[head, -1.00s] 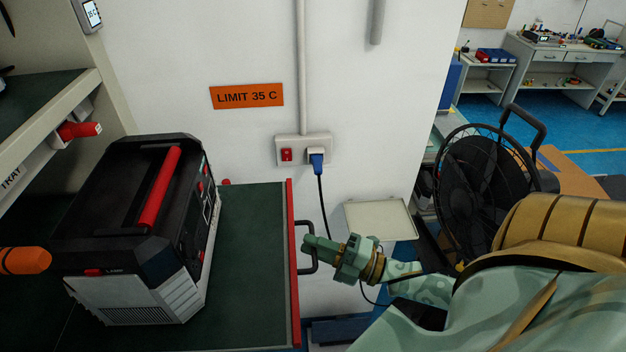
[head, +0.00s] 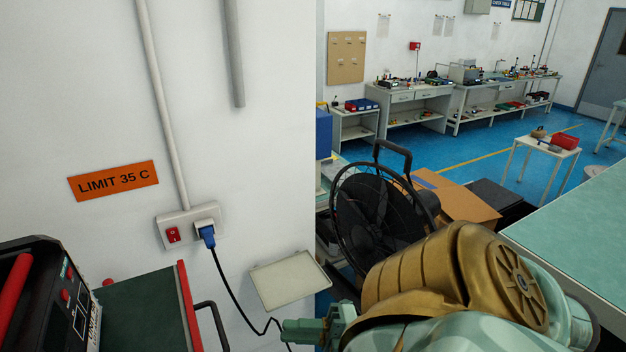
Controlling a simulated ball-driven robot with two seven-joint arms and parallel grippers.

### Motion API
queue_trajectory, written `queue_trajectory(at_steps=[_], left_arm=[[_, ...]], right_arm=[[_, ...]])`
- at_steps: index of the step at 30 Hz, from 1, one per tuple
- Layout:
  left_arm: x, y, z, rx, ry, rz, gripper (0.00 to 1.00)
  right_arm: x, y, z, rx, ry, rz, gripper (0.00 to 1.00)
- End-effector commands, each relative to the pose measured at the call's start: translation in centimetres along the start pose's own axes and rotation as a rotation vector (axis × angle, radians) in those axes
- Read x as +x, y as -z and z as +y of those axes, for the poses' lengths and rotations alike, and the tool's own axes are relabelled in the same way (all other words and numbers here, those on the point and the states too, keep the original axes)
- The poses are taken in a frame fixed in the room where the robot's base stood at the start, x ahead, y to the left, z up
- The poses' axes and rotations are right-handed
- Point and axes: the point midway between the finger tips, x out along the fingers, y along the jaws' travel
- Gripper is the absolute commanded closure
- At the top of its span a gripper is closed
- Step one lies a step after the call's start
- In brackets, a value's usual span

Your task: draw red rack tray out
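The red rack tray (head: 140,310) shows at the lower left, with a dark green top and a red front edge (head: 188,305). Its black handle (head: 215,318) sticks out to the right of that edge. A black and grey instrument (head: 45,280) with a red carrying bar stands on the tray, cut off by the left edge. My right gripper (head: 290,332) is at the bottom middle, to the right of the handle with a visible gap between them. Its fingers are seen side-on and partly cut off, so their opening is unclear. My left gripper is out of view.
A wall socket (head: 188,225) with a blue plug and black cable is above the tray. A small pale shelf (head: 289,281) is on the wall near my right gripper. A black fan (head: 385,215) stands beyond my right arm. A green-topped table (head: 575,235) is at right.

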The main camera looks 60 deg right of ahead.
Motion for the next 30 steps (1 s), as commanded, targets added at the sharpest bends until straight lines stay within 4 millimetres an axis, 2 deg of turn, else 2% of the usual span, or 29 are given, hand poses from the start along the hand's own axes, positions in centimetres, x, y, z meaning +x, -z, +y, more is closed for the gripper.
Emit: queue_trajectory(at_steps=[3, 7, 27, 30], left_arm=[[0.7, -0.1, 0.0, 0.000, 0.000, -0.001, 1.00], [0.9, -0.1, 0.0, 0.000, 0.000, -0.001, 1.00], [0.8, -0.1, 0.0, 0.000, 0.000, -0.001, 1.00], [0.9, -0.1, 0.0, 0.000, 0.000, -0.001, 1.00]], right_arm=[[-2.0, 0.0, -0.2, 0.001, 0.001, -0.002, 0.81], [-3.0, 0.0, 0.0, 0.000, 0.000, -0.001, 0.81], [-3.1, 0.0, 0.0, 0.012, -0.001, -0.001, 0.81], [-3.2, -0.5, -0.9, 0.084, 0.050, -0.024, 0.81]])
